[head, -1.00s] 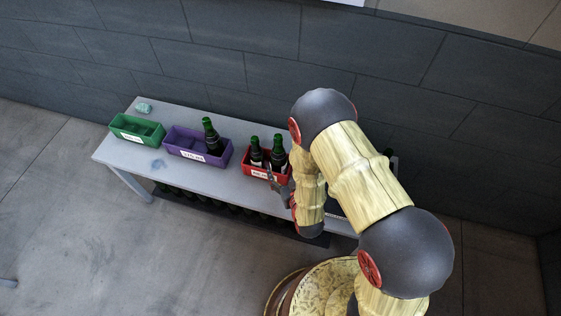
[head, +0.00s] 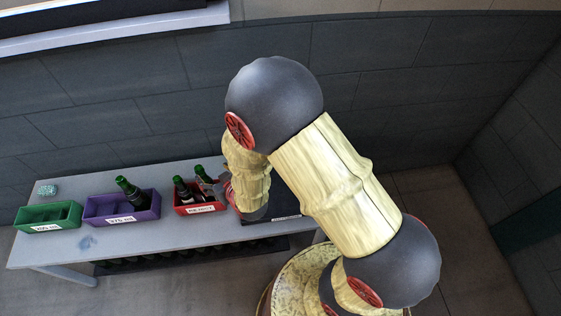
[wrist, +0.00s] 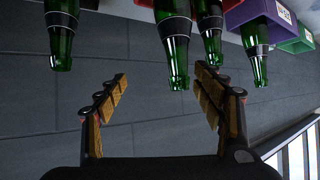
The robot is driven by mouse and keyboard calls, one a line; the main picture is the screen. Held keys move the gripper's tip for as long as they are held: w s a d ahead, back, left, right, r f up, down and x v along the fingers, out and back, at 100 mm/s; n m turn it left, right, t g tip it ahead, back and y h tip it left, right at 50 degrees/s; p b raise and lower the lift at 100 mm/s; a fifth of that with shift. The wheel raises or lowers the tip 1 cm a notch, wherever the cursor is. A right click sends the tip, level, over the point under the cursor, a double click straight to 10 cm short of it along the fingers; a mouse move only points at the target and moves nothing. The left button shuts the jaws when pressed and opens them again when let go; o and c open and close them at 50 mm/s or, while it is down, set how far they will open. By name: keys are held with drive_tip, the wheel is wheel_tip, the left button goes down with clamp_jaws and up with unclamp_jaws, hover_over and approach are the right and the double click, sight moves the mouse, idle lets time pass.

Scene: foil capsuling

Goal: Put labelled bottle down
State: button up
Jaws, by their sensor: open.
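My gripper is at the crate's right end. The wrist view is upside down. There my gripper (wrist: 160,72) has its fingers wide apart with nothing clamped. A bottle with a dark label band (wrist: 175,45) shows beyond and between the fingertips, and another bottle (wrist: 209,28) shows beside it. I cannot tell whether any finger touches glass.
The purple crate (head: 122,219) holds one bottle (head: 130,194). The green crate (head: 48,228) shows no bottle. Another bottle (wrist: 61,35) is at the wrist view's left. A black slab (head: 272,218) lies on the grey table (head: 150,241). A wall stands behind.

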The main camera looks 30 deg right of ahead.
drive_tip(key=d+r+g, duration=0.2)
drive_tip(key=d+r, duration=0.2)
drive_tip(key=r, duration=0.8)
drive_tip(key=s+d+r+m+g+h, duration=0.1)
drive_tip(key=s+d+r, duration=0.3)
drive_tip(key=s+r, duration=0.5)
drive_tip(key=s+d+r+g+h, duration=0.1)
drive_tip(key=s+d+r, duration=0.3)
drive_tip(key=s+r, duration=0.4)
drive_tip(key=s+g, duration=0.1)
drive_tip(key=s, duration=0.6)
drive_tip(key=shift+s+d+r+m+g, duration=0.15)
drive_tip(key=shift+s+r+m+g, duration=0.05)
drive_tip(key=shift+r+m+g, duration=0.2)
